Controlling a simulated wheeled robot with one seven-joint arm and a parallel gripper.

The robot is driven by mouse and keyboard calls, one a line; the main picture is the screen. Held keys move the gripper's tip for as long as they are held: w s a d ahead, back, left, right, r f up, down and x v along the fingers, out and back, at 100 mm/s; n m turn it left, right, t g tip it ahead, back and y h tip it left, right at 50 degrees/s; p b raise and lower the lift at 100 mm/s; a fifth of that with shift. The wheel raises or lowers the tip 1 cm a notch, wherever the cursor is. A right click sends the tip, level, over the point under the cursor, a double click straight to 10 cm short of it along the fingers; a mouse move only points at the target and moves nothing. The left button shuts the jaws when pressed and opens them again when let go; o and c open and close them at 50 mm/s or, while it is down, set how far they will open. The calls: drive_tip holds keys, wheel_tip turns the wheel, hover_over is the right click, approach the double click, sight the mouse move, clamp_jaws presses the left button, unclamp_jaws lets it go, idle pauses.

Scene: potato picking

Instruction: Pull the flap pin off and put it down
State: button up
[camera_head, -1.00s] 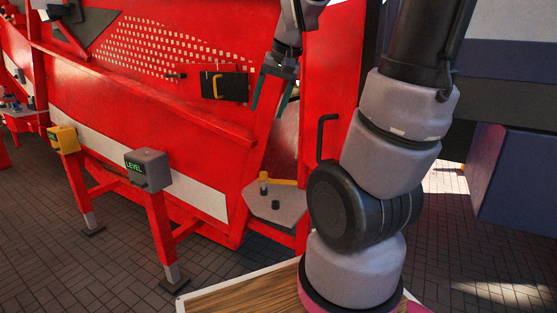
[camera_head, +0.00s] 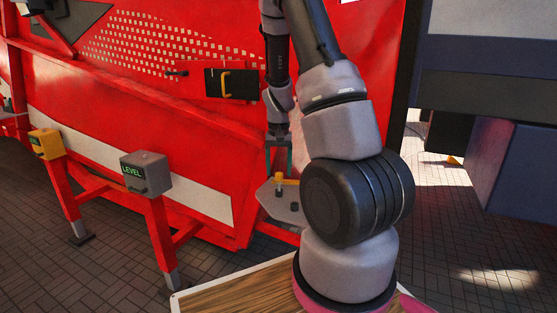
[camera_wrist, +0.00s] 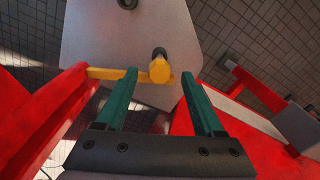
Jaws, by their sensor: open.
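A yellow piece with an upright round part and a thin side bar, which looks like the flap pin (camera_head: 279,179), sits at a grey plate (camera_head: 272,202) on the red machine. In the wrist view, its round yellow part (camera_wrist: 160,70) lies between the fingertips of my gripper (camera_wrist: 157,76), with a dark round end beside it. The yellow bar runs left, past the left finger. My gripper (camera_head: 279,168) points down over the plate with its green fingers apart, holding nothing. Whether a finger touches the yellow piece I cannot tell.
A dark stub (camera_head: 295,207) stands on the plate. A black panel with a yellow handle (camera_head: 226,82) is on the red machine. A grey box marked LEVEL (camera_head: 146,174) and a yellow box (camera_head: 46,144) stand at left. A wooden tabletop (camera_head: 235,291) is in front.

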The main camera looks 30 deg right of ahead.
sight(279, 186)
wheel_tip(279, 186, down, 7)
drive_tip(key=shift+f, duration=0.1)
idle(0.3)
clamp_jaws()
